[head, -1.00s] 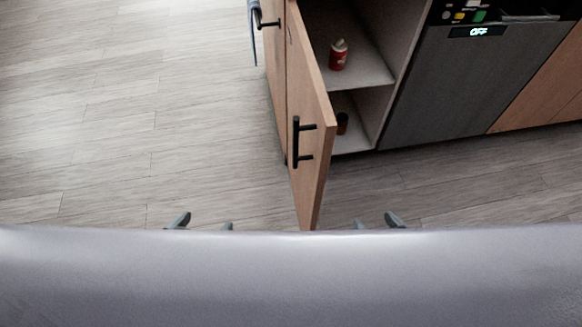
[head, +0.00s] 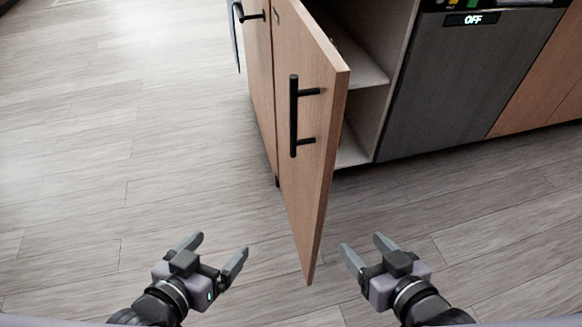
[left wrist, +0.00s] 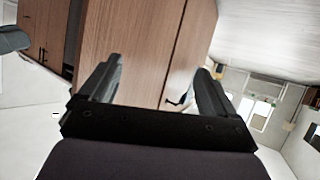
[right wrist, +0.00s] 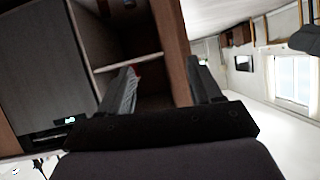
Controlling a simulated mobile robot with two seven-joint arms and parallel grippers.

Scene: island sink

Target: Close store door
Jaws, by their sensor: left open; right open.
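The wooden cabinet door (head: 308,130) stands open, swung out toward me, with its edge facing me in the head view. Its black bar handle (head: 294,116) is on the left face. My left gripper (head: 217,246) is open and empty, low and to the left of the door. My right gripper (head: 361,244) is open and empty, low and to the right of the door's lower corner. Neither touches the door. The door's wooden face (left wrist: 150,45) fills the middle of the left wrist view. The right wrist view shows the open cabinet interior (right wrist: 100,50) and the door (right wrist: 171,45) beside it.
A grey dishwasher (head: 465,80) with an OFF display is right of the open cabinet. A shelf (head: 355,62) shows inside the cabinet. Another cabinet front with a black handle (head: 250,14) is at the far left. The wood-plank floor (head: 110,150) is clear on the left.

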